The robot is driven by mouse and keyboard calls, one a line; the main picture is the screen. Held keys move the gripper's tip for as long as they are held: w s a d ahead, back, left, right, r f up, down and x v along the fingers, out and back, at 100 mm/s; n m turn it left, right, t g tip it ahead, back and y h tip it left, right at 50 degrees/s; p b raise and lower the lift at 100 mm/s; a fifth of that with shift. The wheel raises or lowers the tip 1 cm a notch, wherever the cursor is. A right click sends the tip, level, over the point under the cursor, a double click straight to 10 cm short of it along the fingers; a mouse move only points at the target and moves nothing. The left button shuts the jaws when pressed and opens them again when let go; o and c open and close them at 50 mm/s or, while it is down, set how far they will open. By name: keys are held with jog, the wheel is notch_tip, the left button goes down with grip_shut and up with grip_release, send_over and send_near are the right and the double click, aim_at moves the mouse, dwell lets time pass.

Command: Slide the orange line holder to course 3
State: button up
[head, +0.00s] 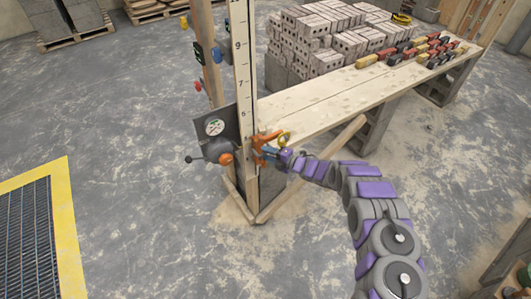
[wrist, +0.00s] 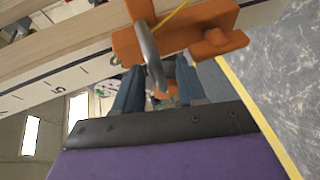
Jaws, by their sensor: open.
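The orange line holder (head: 264,141) sits on the lower part of an upright marked pole (head: 243,62), below the readable 9 and 7. It fills the top middle of the wrist view (wrist: 205,24), with a grey curved metal piece (wrist: 150,55) and a yellow line on it. A 5 shows on the pole face to its left in that view. My gripper (head: 271,153) is at the holder from the right. In the wrist view my two dark fingers (wrist: 158,82) are apart, just short of the orange body. I cannot tell whether they touch the metal piece.
A yellow-edged grate (head: 68,230) lies at lower left. Floor between is clear.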

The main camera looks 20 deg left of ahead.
jog(key=p+v, duration=0.2)
jog(key=v, duration=1.3)
jog(key=shift+d, duration=0.35)
jog(key=shift+s+r, duration=0.1)
